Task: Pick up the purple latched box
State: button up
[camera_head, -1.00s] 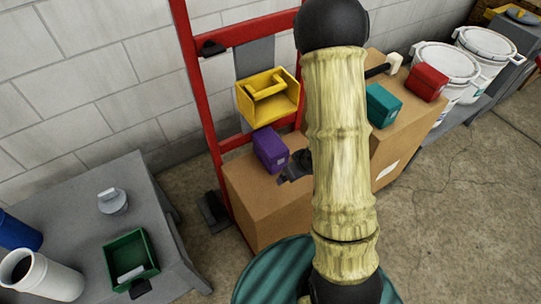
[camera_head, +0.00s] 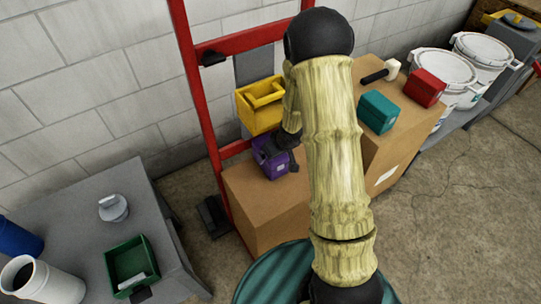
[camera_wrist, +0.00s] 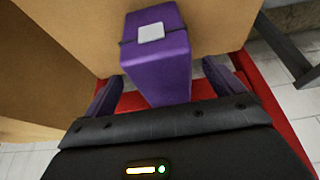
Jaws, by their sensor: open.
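The purple latched box (camera_head: 268,160) sits on top of a cardboard carton (camera_head: 262,205) beside the red rack, partly hidden behind my gripper (camera_head: 286,152) in the head view. In the wrist view the purple box (camera_wrist: 160,70), with a pale latch on its face, lies between the two fingers of my gripper (camera_wrist: 165,85). The fingers are open, one on each side of the box, with a visible gap on both sides.
A yellow bin (camera_head: 258,108) is close above and behind the box, against the red rack (camera_head: 200,100). A teal box (camera_head: 377,112), a red box (camera_head: 425,87) and a mallet (camera_head: 385,72) are on the right-hand carton. A grey table (camera_head: 75,205) stands at left.

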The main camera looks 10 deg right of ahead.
jog(key=shift+w+a, duration=0.1)
jog(key=shift+w, duration=0.15)
jog(key=b+x, duration=0.2)
jog(key=x, duration=0.3)
dwell(0.6)
jog(key=c, duration=1.3)
